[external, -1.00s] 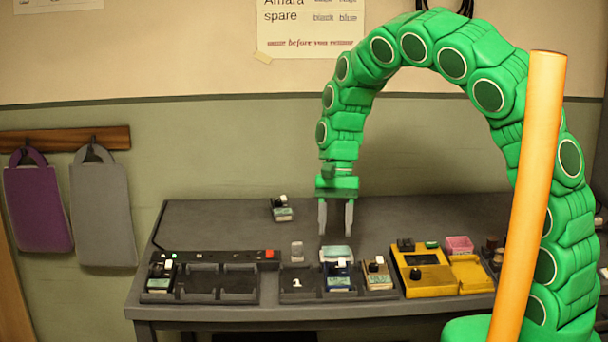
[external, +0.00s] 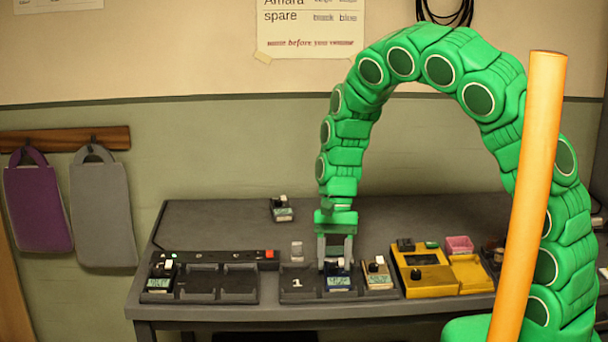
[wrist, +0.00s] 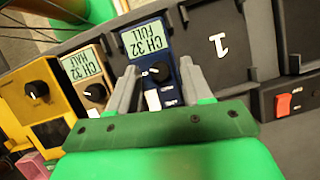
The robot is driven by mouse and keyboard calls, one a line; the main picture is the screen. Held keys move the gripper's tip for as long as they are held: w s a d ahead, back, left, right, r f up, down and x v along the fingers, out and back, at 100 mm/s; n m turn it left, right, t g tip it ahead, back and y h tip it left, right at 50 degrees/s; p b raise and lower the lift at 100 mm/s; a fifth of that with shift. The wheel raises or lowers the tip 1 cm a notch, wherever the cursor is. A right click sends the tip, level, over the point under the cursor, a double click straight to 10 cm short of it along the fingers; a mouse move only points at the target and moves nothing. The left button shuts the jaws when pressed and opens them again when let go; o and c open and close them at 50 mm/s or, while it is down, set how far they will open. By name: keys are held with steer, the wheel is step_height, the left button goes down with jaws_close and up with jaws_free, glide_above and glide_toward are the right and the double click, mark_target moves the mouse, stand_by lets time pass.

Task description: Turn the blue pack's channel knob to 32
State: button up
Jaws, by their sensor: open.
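The blue pack (external: 340,284) sits in the right dock, and its screen reads CH 32 FULL, upside down in the wrist view (wrist: 146,38). Its black channel knob (wrist: 160,72) has a white pointer mark. A white block-like part (wrist: 152,99) is beside the knob. My gripper (wrist: 158,68) is open, with one finger on each side of the knob and a gap showing around it. In the external view my gripper (external: 335,265) is low over the pack's back part and hides some of it.
A tan pack (wrist: 93,75) reading CH 32 HALF sits close beside the blue one. A yellow device (external: 428,278) with a black knob stands to the right. A dark pack (external: 160,280) is in the left dock; another (external: 282,210) is on the open table behind.

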jaws_close()
steer(key=shift+n, duration=0.5)
jaws_free()
steer(key=shift+w+r, duration=0.1)
steer(key=v, duration=0.7)
steer(key=shift+r, duration=0.25)
steer(key=shift+w+a, duration=0.1)
steer(key=shift+w, duration=0.05)
